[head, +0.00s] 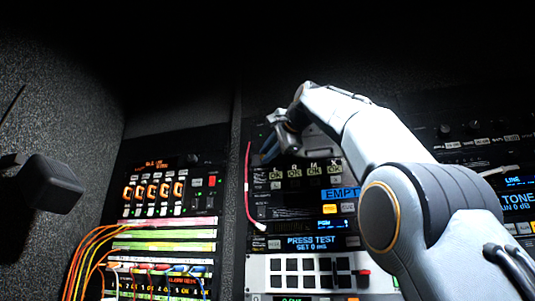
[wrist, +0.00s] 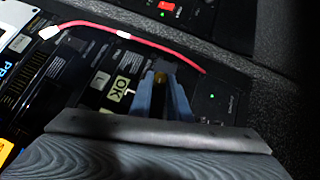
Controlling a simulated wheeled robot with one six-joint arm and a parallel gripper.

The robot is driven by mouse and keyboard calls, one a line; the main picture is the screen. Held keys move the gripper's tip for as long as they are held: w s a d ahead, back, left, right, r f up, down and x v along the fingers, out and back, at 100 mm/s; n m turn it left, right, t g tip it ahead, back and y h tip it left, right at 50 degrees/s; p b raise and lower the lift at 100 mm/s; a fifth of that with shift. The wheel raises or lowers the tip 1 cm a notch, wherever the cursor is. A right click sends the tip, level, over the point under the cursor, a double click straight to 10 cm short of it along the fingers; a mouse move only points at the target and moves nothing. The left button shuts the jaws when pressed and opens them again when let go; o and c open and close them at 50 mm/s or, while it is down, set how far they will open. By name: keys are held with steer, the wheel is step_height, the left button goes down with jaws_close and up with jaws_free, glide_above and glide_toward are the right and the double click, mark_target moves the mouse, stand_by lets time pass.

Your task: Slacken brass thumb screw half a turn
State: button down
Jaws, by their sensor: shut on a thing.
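The brass thumb screw (wrist: 160,77) shows as a small gold spot between the fingertips in the wrist view. It sits on a dark rack panel beside a pale OK label. My gripper (wrist: 161,88) has blue-grey fingers closed around the screw. In the head view my gripper (head: 269,152) reaches the upper left of the central rack, and the screw is hidden there. The screw's turn angle cannot be made out.
A red cable (wrist: 150,42) loops close past the fingertips; it also hangs at the rack's left edge in the head view (head: 247,185). Orange cables (head: 85,250) fan out at lower left. A dark box-shaped fitting (head: 50,183) juts from the left wall.

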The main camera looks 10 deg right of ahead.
steer(key=shift+r, duration=0.1)
steer(key=c, duration=1.7)
jaws_free()
steer(key=shift+o, duration=0.2)
steer(key=b+v, duration=0.2)
steer(key=v, duration=0.5)
steer(key=shift+s+d+b, duration=0.15)
steer(key=shift+s+b, duration=0.2)
steer(key=shift+s, duration=0.05)
